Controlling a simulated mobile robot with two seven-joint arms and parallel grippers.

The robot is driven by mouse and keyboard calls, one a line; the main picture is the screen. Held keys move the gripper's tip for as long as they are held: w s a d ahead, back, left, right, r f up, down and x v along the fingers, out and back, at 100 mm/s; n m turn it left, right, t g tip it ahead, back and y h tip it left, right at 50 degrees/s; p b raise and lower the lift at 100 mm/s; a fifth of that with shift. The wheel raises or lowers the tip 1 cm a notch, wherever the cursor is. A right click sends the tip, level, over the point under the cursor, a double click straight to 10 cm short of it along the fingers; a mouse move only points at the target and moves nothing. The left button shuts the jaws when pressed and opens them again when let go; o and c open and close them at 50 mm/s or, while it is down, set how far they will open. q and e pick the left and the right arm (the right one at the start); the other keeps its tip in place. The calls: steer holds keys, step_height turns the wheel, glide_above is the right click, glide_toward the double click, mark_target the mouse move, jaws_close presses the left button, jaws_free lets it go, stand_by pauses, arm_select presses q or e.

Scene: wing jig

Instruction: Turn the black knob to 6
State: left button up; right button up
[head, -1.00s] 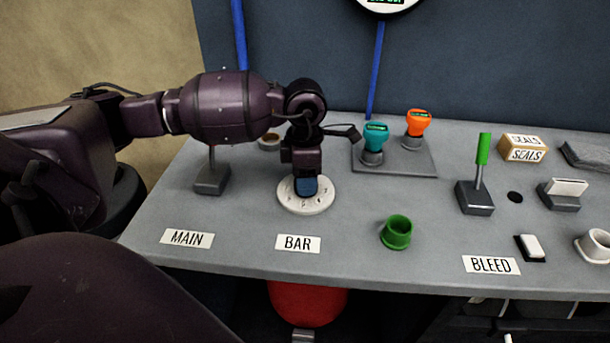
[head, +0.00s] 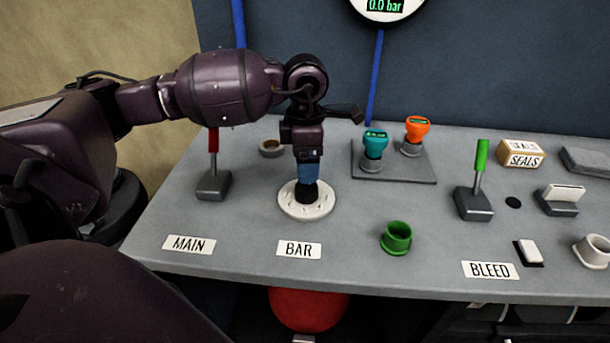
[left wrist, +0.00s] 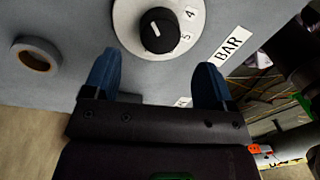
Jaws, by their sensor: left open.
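The black knob (head: 307,192) sits on a round white dial (head: 306,210) behind the BAR label (head: 299,249). In the left wrist view the knob (left wrist: 160,30) has a white mark on its top, and the digits 4 and 5 show on the dial (left wrist: 188,30) beside it. The number that the mark points at cannot be told. My left gripper (head: 308,180) points down just above the knob. In the left wrist view its blue fingers (left wrist: 158,60) are spread and empty, with the knob beyond their tips. My right gripper is out of view.
A red-handled lever (head: 213,160) stands left of the dial, with a tan ring (head: 271,148) behind. Teal (head: 375,145) and orange (head: 416,130) fittings stand behind right. A green cup (head: 396,238) is at right. The gauge (head: 386,8) reads 0.0 bar.

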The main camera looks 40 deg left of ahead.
arm_select(q)
step_height(320, 180, up, 5)
steer(key=shift+w+a+r, duration=0.1)
steer(key=shift+w, duration=0.05)
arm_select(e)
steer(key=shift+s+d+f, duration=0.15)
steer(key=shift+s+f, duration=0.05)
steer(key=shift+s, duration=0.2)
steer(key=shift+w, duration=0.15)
